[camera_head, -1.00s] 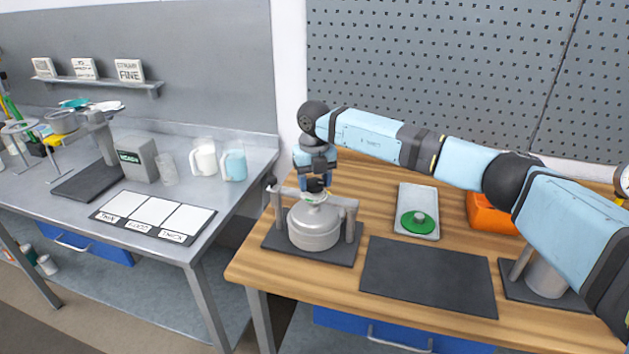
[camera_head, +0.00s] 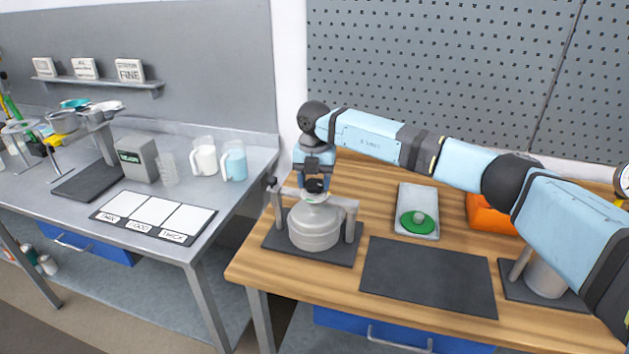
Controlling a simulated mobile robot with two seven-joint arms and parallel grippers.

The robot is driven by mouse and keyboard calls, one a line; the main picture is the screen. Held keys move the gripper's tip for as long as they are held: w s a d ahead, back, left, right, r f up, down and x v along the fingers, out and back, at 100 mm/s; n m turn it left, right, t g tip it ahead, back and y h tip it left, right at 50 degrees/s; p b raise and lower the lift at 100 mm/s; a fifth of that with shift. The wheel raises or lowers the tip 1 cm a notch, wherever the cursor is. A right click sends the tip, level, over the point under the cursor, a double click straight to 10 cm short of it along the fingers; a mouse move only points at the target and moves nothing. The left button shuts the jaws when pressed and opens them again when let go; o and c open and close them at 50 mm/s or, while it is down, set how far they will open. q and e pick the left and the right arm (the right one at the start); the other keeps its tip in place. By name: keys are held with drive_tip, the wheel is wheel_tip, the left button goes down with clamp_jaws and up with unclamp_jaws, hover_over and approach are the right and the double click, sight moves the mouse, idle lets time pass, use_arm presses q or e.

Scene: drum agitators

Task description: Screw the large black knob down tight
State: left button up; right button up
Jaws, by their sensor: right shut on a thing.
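The large black knob (camera_head: 315,186) sits above the centre of a grey metal drum (camera_head: 314,228), over the clamp bar. My right gripper (camera_head: 315,180) points down from above and is shut on the knob; its fingers stand on both sides of it. The drum stands upright between two posts on a dark base (camera_head: 275,244) at the left end of the wooden bench. Whether the knob is tight against the bar cannot be told at this size. My left gripper is not in view.
A tray (camera_head: 404,192) with a green lid (camera_head: 419,222) lies right of the drum. A dark mat (camera_head: 428,277) is bare in front. An orange bin (camera_head: 488,216) and a second dark stand (camera_head: 560,299) are further right. A steel table (camera_head: 225,189) with jugs stands left.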

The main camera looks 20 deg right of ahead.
sight(314, 183)
drive_tip(key=shift+w+r, duration=0.1)
drive_tip(key=shift+r, duration=0.2)
drive_tip(key=o, duration=0.9)
drive_tip(key=shift+a, duration=0.1)
drive_tip(key=shift+f, duration=0.1)
drive_tip(key=r+b, duration=0.1)
drive_tip(key=r, duration=1.3)
drive_tip(key=shift+s+b, duration=0.2)
drive_tip(key=shift+b, duration=0.1)
